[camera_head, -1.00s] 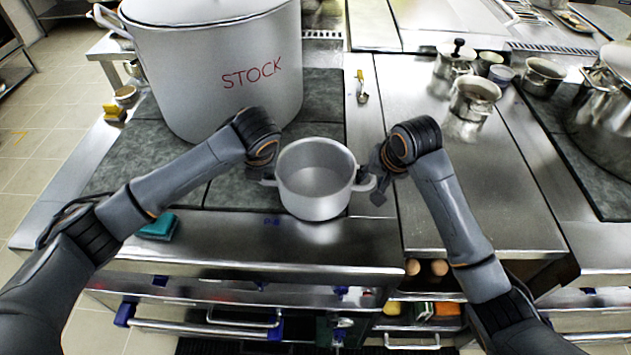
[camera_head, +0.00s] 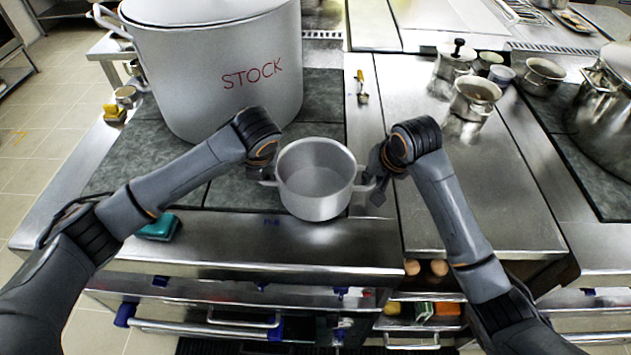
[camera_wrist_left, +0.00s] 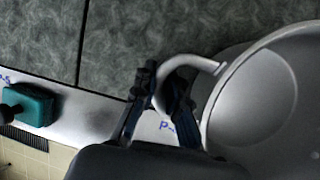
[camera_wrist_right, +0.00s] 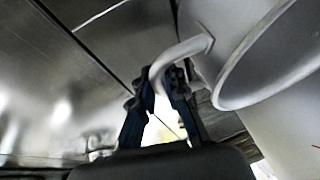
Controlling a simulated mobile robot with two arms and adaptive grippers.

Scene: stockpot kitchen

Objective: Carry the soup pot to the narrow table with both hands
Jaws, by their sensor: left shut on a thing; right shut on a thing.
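The soup pot (camera_head: 315,198) is a small light-grey pot with two side handles, upright and open at the top, at the front of the stove top. It looks empty. My left gripper (camera_wrist_left: 157,92) is shut on the pot's left handle (camera_wrist_left: 190,62). My right gripper (camera_wrist_right: 160,85) is shut on its right handle (camera_wrist_right: 182,50); in the head view this gripper (camera_head: 372,182) shows beside the pot. The left fingers are mostly hidden behind the wrist in the head view. I cannot tell whether the pot's base touches the surface. I cannot tell which surface is the narrow table.
A huge stockpot marked STOCK (camera_head: 215,75) stands behind my left arm. A steel counter (camera_head: 480,215) at the right holds small pots (camera_head: 474,98) at its back. A spoon (camera_head: 361,88) lies behind the pot.

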